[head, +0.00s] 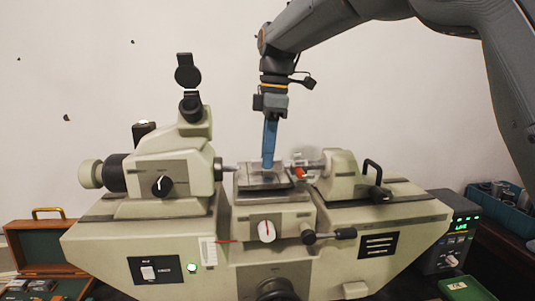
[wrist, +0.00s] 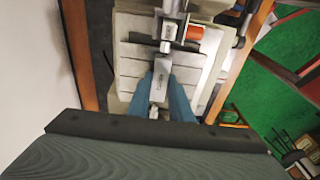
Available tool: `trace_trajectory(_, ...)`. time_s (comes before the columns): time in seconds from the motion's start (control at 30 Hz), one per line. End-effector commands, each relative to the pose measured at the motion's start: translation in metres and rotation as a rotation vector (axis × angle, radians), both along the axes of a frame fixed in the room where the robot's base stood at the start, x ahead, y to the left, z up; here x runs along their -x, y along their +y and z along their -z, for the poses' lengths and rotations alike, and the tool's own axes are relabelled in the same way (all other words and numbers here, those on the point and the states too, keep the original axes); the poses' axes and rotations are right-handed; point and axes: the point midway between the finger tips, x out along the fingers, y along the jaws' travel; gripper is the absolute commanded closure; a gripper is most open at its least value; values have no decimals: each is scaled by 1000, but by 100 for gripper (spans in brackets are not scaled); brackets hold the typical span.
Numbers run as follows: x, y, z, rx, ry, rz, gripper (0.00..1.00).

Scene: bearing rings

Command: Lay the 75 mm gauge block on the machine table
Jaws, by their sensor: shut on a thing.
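The gauge block (wrist: 161,76) is a bright steel bar with small dark markings, seen between my blue fingers in the wrist view. My gripper (head: 267,165) points down over the machine table and is shut on the block. In the head view the block is too small and covered to make out clearly. The machine table (head: 262,184) is a flat grey plate in the middle of the machine; its grooved top (wrist: 132,70) shows beneath the fingers in the wrist view. The fingertips are at or just above the table; I cannot tell whether the block touches it.
The left measuring head (head: 165,165) and the right tailstock (head: 338,175) flank the table closely. An orange-red part (head: 299,173) sits by the right spindle, also in the wrist view (wrist: 194,32). An open wooden case (head: 40,250) stands at left, a display box (head: 452,230) at right.

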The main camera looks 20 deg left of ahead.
Motion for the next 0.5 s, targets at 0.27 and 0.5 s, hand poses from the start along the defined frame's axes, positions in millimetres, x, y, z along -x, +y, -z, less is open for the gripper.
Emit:
trace_trajectory(0.27, 0, 0, 2, 0, -1, 0, 100)
trace_trajectory(0.5, 0, 0, 4, 0, -1, 0, 100)
